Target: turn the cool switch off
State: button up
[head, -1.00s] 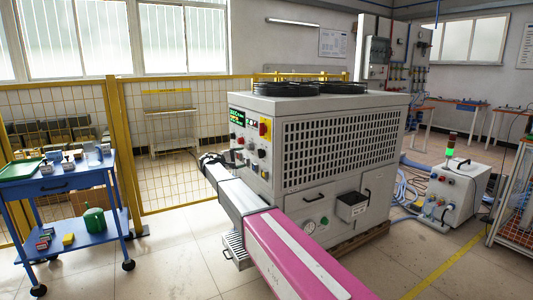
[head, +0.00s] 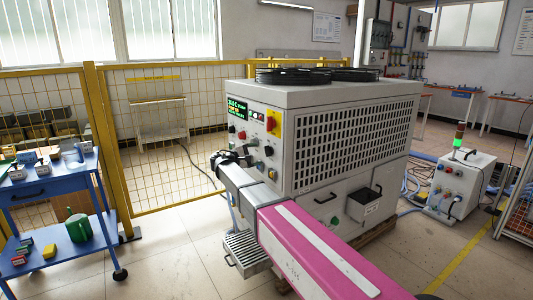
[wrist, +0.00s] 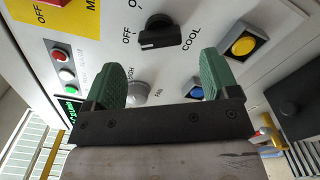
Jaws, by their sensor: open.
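The cool switch (wrist: 156,32) is a black rotary knob with "COOL" printed beside it in the wrist view. "OFF" is printed to its left; another label above is cut off. I cannot tell for sure which mark the knob points to. My gripper (wrist: 163,77) is open, its green fingers apart on either side below the knob, with nothing visible between them but the panel.
Near the fingers are a pale fan knob (wrist: 138,93), a yellow button (wrist: 243,46) and a blue button (wrist: 196,92). A red and yellow main switch (head: 273,122) is on the panel. A blue cart (head: 45,188) and yellow fence (head: 160,140) stand left.

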aim_at(268, 151)
jog(key=shift+x, duration=2.85)
jog(key=c, duration=0.9)
